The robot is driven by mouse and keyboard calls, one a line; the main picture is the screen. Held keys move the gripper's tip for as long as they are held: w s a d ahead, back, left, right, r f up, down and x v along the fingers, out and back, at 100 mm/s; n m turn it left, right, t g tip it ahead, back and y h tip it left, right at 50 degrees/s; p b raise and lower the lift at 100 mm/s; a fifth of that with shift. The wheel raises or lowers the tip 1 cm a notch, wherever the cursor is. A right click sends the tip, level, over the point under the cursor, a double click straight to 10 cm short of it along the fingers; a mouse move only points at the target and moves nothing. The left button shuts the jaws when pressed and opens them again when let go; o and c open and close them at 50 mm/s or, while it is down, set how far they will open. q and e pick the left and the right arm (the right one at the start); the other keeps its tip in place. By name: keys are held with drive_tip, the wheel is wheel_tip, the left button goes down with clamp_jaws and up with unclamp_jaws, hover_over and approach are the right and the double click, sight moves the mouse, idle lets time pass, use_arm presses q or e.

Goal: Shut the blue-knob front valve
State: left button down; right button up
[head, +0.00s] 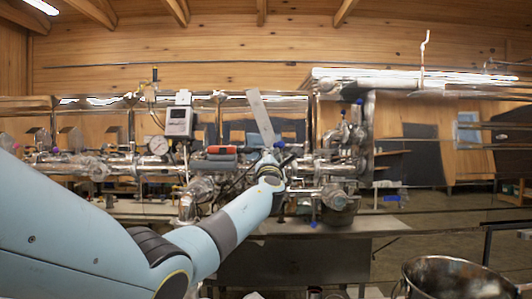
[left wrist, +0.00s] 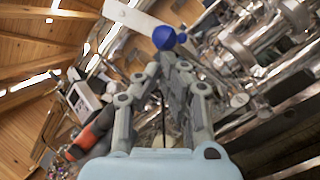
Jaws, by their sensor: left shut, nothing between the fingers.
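A blue round knob (head: 279,144) shows at the lower end of a long flat grey-white lever (head: 260,115) in the middle of the head view. I cannot tell whether the fingertips touch the knob. The valve body behind is largely hidden by my gripper. My right gripper is not in view.
Shiny pipes and fittings (head: 335,165) crowd around the gripper. A red-and-grey handle (head: 222,151), a gauge (head: 158,145) and a grey display box (head: 179,121) stand to the left. Another blue knob (head: 313,224) hangs lower right. A metal pot (head: 455,278) stands front right.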

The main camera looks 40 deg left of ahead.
use_arm(q)
drive_tip(key=shift+w+d+r, duration=0.15)
drive_tip(key=shift+w+d, duration=0.05)
drive_tip(key=shift+d, duration=0.1)
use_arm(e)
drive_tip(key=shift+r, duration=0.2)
